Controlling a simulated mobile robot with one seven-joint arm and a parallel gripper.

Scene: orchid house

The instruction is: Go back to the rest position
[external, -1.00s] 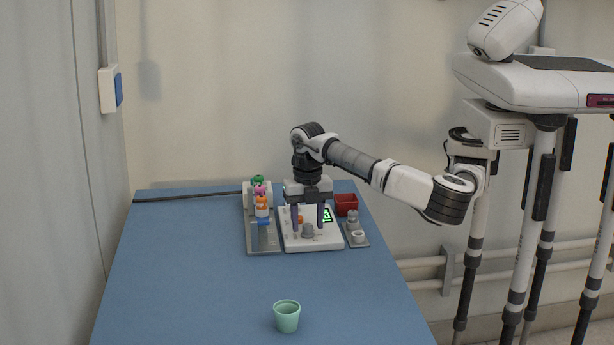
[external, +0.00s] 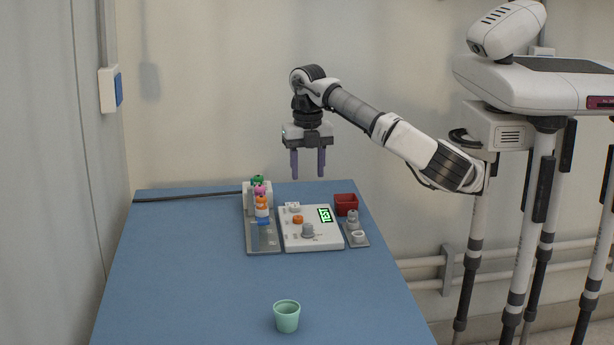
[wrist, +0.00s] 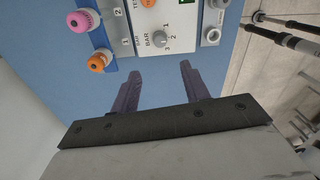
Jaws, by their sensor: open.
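My gripper (external: 308,176) is open and empty, fingers pointing down, in the air above the back of the blue table (external: 190,270). In the wrist view its two fingers (wrist: 157,80) are spread with nothing between them. Below it lies a white control box (external: 322,238) with a grey knob (external: 308,230), an orange button (external: 298,219) and a lit green display (external: 325,215). The knob also shows in the wrist view (wrist: 160,40). The gripper is clear of the box.
Left of the box is a grey rack (external: 262,246) with pink, orange and green-topped pieces. A red bin (external: 345,202) and a small grey plate (external: 359,241) with fittings are on its right. A mint cup (external: 287,317) stands at the front. The table's left side is clear.

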